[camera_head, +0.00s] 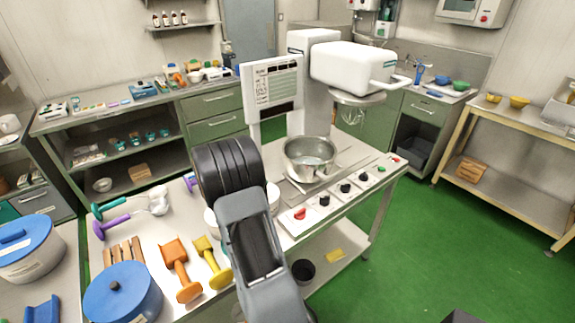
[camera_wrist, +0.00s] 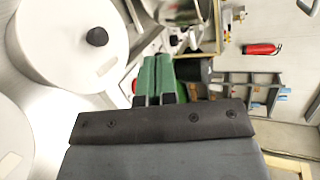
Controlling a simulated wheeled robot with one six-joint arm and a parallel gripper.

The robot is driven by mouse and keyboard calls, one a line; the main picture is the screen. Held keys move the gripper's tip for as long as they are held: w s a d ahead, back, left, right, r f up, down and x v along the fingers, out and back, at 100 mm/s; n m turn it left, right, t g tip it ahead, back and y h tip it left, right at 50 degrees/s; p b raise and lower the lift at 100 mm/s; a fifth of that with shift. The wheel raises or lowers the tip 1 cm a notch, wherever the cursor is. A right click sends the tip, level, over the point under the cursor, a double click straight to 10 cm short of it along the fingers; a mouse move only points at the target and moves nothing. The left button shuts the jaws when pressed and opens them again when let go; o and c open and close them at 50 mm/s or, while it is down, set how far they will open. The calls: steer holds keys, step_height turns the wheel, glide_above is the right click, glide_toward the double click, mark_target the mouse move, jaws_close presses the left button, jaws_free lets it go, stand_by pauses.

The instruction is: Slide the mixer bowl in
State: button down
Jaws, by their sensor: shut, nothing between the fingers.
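The mixer bowl (camera_head: 310,157) is a steel bowl on the metal plate of the counter, in front of the mixer column. The white mixer head (camera_head: 355,68) is up to its right, with a wire whisk (camera_head: 352,113) hanging below, apart from the bowl. A steel shape at the top of the wrist view, cut off by the edge, looks like the bowl (camera_wrist: 181,12). In the wrist view my gripper (camera_wrist: 158,60) shows green fingers shut together and empty, apart from the bowl. In the head view my arm hides the gripper.
A white lidded pot (camera_wrist: 75,40) stands close to the left of my gripper. Control knobs (camera_head: 346,188) line the counter front. A control panel (camera_head: 272,85) stands behind the bowl. Orange (camera_head: 176,262) and yellow (camera_head: 211,262) scoops and a blue-lidded pot (camera_head: 122,296) lie left.

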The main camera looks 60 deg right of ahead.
steer(key=d+n, duration=0.1)
steer(key=d+f+n, duration=0.1)
steer(key=d+n, duration=0.1)
steer(key=shift+w+d+f+h+p, duration=0.1)
steer(key=shift+w+f+h+p, duration=0.1)
steer(key=shift+h+p, duration=0.1)
steer(key=p, duration=0.3)
glide_toward(291, 168)
steer(key=x, duration=0.5)
steer(key=shift+s+d+f, duration=0.1)
steer(key=shift+s+d, duration=0.05)
steer(key=shift+s, duration=0.1)
steer(key=shift+p+x, duration=0.3)
steer(key=shift+x, duration=0.6)
steer(key=shift+d, duration=0.1)
